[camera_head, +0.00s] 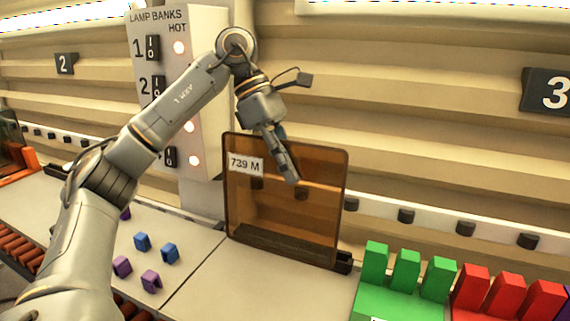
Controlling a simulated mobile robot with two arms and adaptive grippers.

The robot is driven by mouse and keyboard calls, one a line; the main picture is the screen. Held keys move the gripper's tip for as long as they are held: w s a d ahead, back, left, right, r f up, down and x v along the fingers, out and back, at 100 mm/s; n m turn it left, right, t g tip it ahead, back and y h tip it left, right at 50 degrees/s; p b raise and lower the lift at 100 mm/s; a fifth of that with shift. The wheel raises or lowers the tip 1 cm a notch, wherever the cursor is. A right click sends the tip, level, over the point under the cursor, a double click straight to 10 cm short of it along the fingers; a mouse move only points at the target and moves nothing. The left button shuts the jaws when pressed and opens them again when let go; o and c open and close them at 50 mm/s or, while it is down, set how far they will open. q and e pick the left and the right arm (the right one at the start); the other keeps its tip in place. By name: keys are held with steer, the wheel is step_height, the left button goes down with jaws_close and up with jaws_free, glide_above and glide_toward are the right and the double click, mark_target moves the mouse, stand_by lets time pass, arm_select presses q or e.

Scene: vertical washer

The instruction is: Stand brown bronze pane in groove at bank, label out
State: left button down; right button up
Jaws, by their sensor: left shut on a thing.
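The brown bronze pane (265,207) stands nearly upright on the bench in the middle of the view. It is see-through, and its white label (245,165), reading "739 M", faces me at the upper left. My left gripper (287,168) comes down from above and is shut on the pane's top edge, with a finger showing in front of it. A dark grooved rail (344,262) runs behind or under the pane's lower edge. I cannot tell whether that edge sits inside the groove. My right gripper is not in view.
A white "LAMP BANKS" panel (203,110) with lit lamps stands behind my left arm. Several blue and purple clips (142,241) lie on the bench at left. Green blocks (405,270) and red blocks (506,295) stand at right. The bench before the pane (235,285) is clear.

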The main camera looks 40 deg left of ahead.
arm_select(q)
steer(key=w+p, duration=0.1)
steer(key=w, duration=0.1)
steer(key=w+a+f+p, duration=0.1)
steer(key=w, duration=0.2)
steer(key=w+f+p, duration=0.1)
steer(key=w, duration=0.1)
steer(key=shift+w+a+f+p, duration=0.25)
steer(key=shift+w+a+p, duration=0.05)
steer(key=shift+a, duration=0.1)
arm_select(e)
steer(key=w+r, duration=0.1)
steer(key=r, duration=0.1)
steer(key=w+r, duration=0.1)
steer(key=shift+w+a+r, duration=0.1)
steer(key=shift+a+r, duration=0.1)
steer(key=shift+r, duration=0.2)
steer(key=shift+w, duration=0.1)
arm_select(q)
steer(key=shift+s+d, duration=0.15)
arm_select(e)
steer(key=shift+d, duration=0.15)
arm_select(q)
steer(key=shift+f+b, duration=0.4)
steer(key=shift+f, duration=0.2)
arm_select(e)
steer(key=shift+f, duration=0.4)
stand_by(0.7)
